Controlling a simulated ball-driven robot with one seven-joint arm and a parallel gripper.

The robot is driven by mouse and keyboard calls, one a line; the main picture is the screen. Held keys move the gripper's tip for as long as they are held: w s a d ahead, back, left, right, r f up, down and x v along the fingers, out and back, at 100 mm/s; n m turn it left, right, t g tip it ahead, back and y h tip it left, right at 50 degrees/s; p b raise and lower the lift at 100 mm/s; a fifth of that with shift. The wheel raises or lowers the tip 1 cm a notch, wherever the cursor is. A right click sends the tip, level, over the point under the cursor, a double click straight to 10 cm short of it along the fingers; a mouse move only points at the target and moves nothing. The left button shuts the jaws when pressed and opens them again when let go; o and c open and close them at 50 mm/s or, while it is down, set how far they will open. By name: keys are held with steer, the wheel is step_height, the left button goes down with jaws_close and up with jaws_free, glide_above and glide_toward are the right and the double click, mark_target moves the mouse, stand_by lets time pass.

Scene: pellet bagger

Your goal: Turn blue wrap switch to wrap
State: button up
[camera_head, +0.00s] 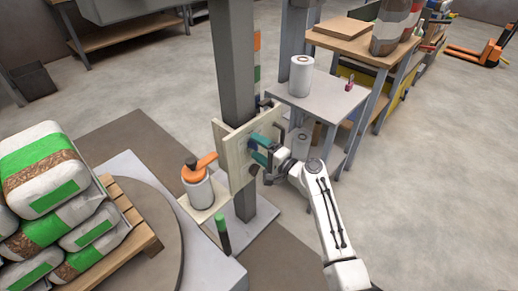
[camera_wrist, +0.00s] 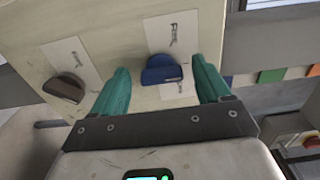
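The blue wrap switch (camera_wrist: 162,70) is a rounded knob on a cream panel (camera_wrist: 105,15), with a white label behind it. In the wrist view it sits between the two teal fingers of my gripper (camera_wrist: 160,88), with a gap on each side. My gripper is open and empty. In the head view my gripper (camera_head: 262,150) is at the right face of the panel (camera_head: 238,150), which is fixed to a grey post. The blue switch is hard to make out there. The label's print is too small to read.
A dark brown knob (camera_wrist: 63,88) with its own label is left of the blue one. An orange-topped canister (camera_head: 198,185) stands left of the panel. A pallet of bags (camera_head: 45,170) is at the left. A grey table with a white roll (camera_head: 301,76) stands behind right.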

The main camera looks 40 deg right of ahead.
steer(key=shift+s, duration=0.1)
steer(key=s+p, duration=0.1)
steer(key=s, duration=0.9)
steer(key=shift+s+d, duration=0.15)
steer(key=shift+s, duration=0.15)
